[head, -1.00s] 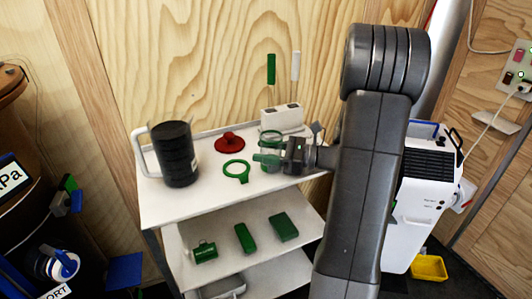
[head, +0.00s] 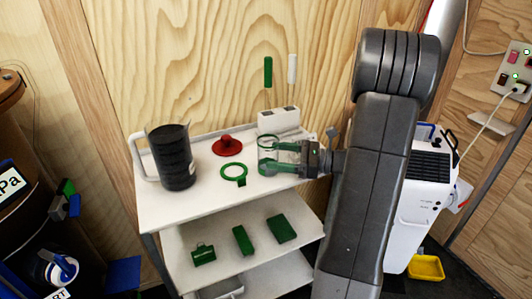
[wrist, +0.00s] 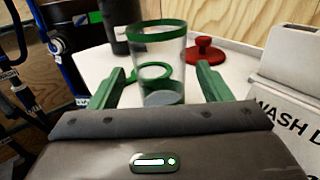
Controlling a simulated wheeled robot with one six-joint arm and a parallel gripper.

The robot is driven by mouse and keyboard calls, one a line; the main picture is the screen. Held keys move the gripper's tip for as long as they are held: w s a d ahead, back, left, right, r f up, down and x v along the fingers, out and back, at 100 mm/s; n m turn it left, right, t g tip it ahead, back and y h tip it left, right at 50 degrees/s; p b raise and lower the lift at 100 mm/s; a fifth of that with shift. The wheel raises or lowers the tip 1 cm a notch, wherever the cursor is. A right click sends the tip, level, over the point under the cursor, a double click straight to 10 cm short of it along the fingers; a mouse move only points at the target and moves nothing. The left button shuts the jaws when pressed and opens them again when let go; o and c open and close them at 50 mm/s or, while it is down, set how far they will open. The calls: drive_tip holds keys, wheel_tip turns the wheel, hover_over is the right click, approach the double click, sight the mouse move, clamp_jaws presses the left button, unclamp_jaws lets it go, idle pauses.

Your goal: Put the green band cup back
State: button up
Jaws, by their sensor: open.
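The green band cup (head: 268,157) is a clear cup with a green band at its rim. It stands upright on the white cart's top shelf, toward its right side. In the wrist view the cup (wrist: 160,62) is upright just ahead of my gripper (wrist: 157,88), between the lines of its two green fingers. My gripper also shows in the head view (head: 279,157), open, level with the cup from the right. The fingers reach along the cup's sides; I cannot tell whether they touch it.
A green ring (head: 234,172) lies left of the cup, with a red lidded piece (head: 227,146) behind it. A black canister (head: 173,157) stands at the shelf's left. A white holder (head: 279,121) with two upright sticks is behind the cup. Green items (head: 243,240) lie on the shelf below.

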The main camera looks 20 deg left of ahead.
drive_tip(key=p+v, duration=0.1)
drive_tip(key=v, duration=0.6)
drive_tip(key=shift+d, duration=0.2)
drive_tip(key=shift+r, duration=0.1)
